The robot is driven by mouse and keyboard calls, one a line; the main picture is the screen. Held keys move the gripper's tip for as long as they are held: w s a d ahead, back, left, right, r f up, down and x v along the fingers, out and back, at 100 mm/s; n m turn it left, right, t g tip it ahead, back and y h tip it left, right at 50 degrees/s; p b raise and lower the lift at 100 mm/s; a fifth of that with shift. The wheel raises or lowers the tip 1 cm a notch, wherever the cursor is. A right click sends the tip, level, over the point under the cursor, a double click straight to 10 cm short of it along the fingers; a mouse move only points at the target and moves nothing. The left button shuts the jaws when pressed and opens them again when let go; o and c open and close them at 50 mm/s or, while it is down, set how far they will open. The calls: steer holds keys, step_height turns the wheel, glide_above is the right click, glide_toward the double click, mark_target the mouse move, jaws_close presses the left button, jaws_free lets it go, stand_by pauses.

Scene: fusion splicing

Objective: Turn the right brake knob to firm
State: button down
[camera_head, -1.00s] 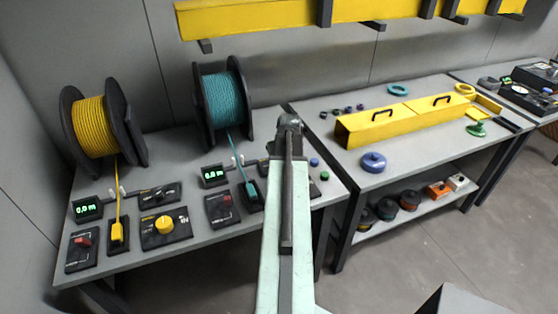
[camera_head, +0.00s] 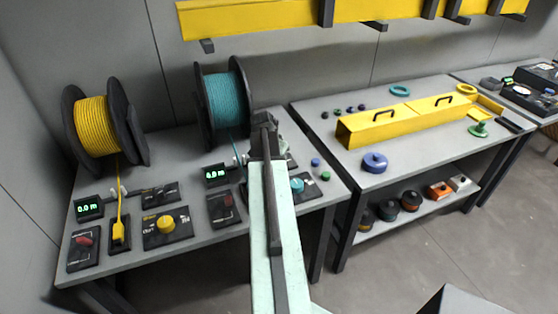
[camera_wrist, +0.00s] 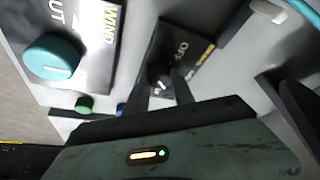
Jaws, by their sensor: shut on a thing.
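The right brake knob (camera_wrist: 158,84) is a small black knob with a white mark on a dark panel (camera_wrist: 204,54) lettered "OFF" in the wrist view. My gripper (camera_wrist: 164,80) has its two dark fingers on either side of this knob and is shut on it. In the head view my arm covers the knob and most of its panel. The wrist end of my gripper (camera_head: 264,128) shows in front of the teal spool (camera_head: 224,98). The knob's setting is too small and dark to read.
A teal knob (camera_wrist: 53,57) on a neighbouring panel stands close by; it also shows in the head view (camera_head: 298,184). Green (camera_head: 325,176) and blue (camera_head: 315,162) caps lie near the bench's right edge. A yellow spool (camera_head: 96,126) stands at left.

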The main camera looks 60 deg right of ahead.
steer(key=shift+w+m+g, duration=0.15)
steer(key=shift+m+g, duration=0.2)
steer(key=shift+m, duration=0.6)
steer(key=shift+w+m+g, duration=0.1)
steer(key=shift+m+g, duration=0.25)
steer(key=shift+m, duration=0.6)
steer(key=c, duration=1.1)
jaws_free()
steer(key=shift+y, duration=0.3)
steer(key=shift+r, duration=0.1)
steer(key=p+v, duration=0.7)
steer(key=shift+w+a+r, duration=0.1)
steer(key=shift+a+r, duration=0.1)
steer(key=shift+r, duration=0.05)
